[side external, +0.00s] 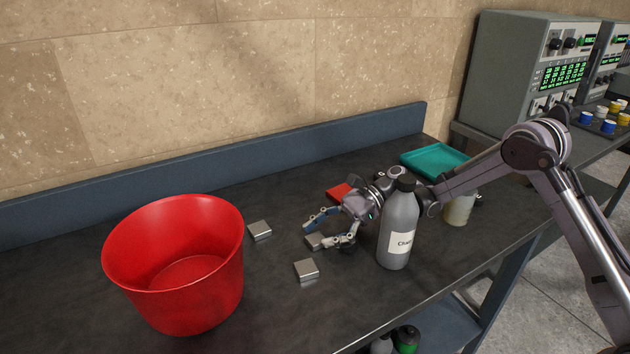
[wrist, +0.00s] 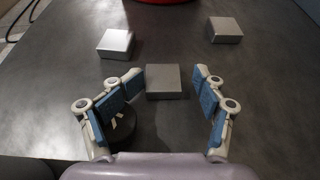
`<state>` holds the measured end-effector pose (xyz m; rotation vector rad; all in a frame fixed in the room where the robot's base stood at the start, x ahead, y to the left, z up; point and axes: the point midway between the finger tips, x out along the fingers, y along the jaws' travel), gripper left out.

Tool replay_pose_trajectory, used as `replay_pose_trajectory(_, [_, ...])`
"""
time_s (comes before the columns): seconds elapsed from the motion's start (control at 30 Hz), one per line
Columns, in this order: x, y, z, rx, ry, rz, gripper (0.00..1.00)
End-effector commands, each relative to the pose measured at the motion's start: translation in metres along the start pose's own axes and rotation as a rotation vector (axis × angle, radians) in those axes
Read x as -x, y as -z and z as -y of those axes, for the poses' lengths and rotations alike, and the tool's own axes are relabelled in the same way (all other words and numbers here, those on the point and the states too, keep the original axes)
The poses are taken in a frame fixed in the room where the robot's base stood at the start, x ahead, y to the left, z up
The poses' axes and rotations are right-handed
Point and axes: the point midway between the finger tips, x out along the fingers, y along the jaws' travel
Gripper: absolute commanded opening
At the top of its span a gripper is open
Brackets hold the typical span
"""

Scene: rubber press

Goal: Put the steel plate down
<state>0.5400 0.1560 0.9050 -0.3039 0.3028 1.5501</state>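Three grey steel plates lie on the dark bench. One plate (wrist: 163,81) sits between my fingertips in the wrist view; in the side view it is partly behind a finger (side external: 314,241). The second plate (side external: 306,270) lies nearer the bench's front, at left in the wrist view (wrist: 115,43). The third plate (side external: 260,231) lies farther back, at right in the wrist view (wrist: 225,29). My gripper (side external: 317,234) is open and low over the bench, with a visible gap between each finger and the middle plate in the wrist view (wrist: 167,84).
A red tub (side external: 178,262) stands at left. A grey labelled bottle (side external: 398,232) stands close in front of my gripper. A red flat piece (side external: 340,191), a teal tray (side external: 434,160) and a pale jar (side external: 458,208) are behind. A dark round thing (wrist: 123,128) lies under my left finger.

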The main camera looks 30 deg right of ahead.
Motion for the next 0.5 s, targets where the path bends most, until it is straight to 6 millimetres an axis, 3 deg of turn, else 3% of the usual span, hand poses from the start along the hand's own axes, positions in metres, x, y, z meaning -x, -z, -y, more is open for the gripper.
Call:
replay_pose_trajectory(0.03, [-0.0009, 0.0044, 0.0005, 0.003, 0.002, -0.012, 0.48])
replay_pose_trajectory(0.13, [-0.0006, 0.0045, 0.0009, 0.003, 0.004, -0.012, 0.19])
replay_pose_trajectory(0.23, [-0.0005, 0.0045, 0.0009, 0.003, 0.004, -0.012, 0.02])
replay_pose_trajectory(0.5, [-0.0002, 0.0040, 0.0005, 0.002, 0.002, -0.011, 0.00])
